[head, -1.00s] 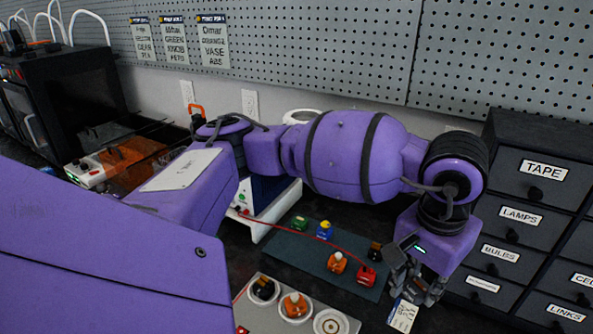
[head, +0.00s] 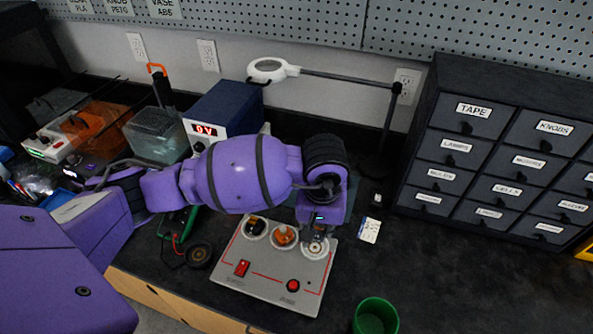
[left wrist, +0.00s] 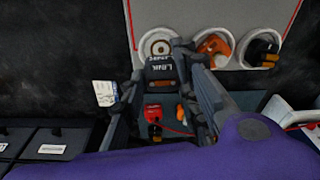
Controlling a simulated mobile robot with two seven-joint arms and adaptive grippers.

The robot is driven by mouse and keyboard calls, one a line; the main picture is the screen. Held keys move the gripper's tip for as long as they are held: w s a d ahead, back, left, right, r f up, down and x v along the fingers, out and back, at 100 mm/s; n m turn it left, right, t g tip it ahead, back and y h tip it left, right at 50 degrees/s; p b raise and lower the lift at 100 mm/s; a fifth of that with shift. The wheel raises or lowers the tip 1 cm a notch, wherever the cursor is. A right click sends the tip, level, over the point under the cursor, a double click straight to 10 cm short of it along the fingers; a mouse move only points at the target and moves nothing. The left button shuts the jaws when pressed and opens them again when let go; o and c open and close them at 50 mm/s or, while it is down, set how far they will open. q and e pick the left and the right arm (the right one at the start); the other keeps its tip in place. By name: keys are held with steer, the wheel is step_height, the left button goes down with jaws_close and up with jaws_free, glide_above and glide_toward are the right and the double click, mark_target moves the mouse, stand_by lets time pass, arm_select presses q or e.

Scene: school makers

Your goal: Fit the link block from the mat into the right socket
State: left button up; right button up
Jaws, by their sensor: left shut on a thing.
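My left gripper (head: 318,238) is over the right end of the grey socket board (head: 262,283). In the left wrist view my left gripper (left wrist: 165,75) is shut on the dark link block (left wrist: 160,70), with pale lettering on its top. The right socket (head: 315,249) is a pale ring partly hidden by the gripper; it also shows in the left wrist view (left wrist: 157,43), just beyond the block. I cannot tell whether the block touches it. The middle socket holds an orange block (head: 285,235), the left socket a black one (head: 255,225). My right gripper is not in view.
The mat (left wrist: 171,120), with a red block (left wrist: 153,113) and others, is mostly hidden by my arm in the head view. A white card (head: 370,230) lies right of the board. A green cup (head: 376,317) stands in front. The drawer cabinet (head: 490,150) is at the right.

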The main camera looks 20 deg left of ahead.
mark_target(318, 236)
arm_select(q)
step_height(318, 236, down, 3)
steer(key=shift+f+b, duration=0.1)
steer(key=shift+b, duration=0.45)
steer(key=shift+f, duration=0.5)
steer(key=shift+f+b, duration=0.1)
steer(key=shift+b, duration=0.2)
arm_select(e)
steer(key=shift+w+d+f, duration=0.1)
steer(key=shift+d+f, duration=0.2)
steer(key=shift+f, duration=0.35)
arm_select(q)
steer(key=shift+w, duration=0.1)
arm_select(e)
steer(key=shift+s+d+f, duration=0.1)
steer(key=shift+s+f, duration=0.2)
arm_select(q)
steer(key=shift+f+b, duration=0.35)
steer(key=shift+f, duration=0.05)
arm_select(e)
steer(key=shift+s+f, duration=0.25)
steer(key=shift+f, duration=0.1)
arm_select(q)
steer(key=shift+r, duration=0.2)
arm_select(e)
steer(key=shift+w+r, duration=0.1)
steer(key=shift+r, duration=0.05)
